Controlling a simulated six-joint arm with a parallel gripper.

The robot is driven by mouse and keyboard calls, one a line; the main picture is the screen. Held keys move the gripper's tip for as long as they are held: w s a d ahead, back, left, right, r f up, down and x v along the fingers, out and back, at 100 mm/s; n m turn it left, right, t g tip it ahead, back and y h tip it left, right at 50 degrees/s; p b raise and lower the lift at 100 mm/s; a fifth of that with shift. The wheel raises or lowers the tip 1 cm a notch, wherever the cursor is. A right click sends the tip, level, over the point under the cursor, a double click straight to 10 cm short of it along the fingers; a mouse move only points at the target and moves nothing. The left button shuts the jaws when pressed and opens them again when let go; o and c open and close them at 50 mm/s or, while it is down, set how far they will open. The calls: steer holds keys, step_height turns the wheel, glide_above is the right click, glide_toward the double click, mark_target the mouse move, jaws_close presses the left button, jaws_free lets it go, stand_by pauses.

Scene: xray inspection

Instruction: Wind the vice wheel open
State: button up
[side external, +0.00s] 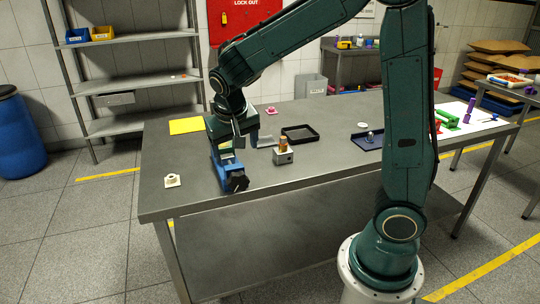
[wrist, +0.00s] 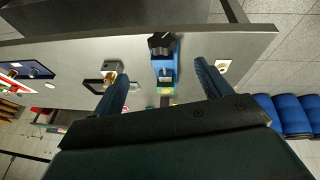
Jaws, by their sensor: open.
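The blue vice (side external: 222,172) stands near the front left edge of the table. Its black wheel (side external: 237,182) faces the front edge. In the wrist view the vice (wrist: 166,66) and its lobed wheel (wrist: 161,43) show between and beyond my fingers. Something yellow and green (wrist: 166,87) shows at the vice's far end; I cannot tell whether it is clamped. My gripper (side external: 239,140) is above and behind the vice, pointing down. In the wrist view my gripper (wrist: 161,70) has its fingers wide apart with nothing between them. It appears clear of the wheel.
A grey block with a brass-coloured cylinder (side external: 283,152) stands right of the vice. A black tray (side external: 300,134) lies behind it. A small cream part (side external: 172,181) is to the left. A yellow sheet (side external: 187,126) lies at the back left. The table front is mostly clear.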

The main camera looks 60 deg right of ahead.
mark_target(236, 175)
steer(key=shift+m+g+h, duration=0.4)
steer(key=shift+m+h, duration=0.1)
steer(key=w+f, duration=0.1)
steer(key=f, duration=0.1)
steer(key=w+d+f, duration=0.1)
steer(key=w, duration=0.1)
steer(key=shift+f, duration=0.35)
steer(key=shift+d+f, duration=0.1)
steer(key=shift+x, duration=6.8)
steer(key=c, duration=1)
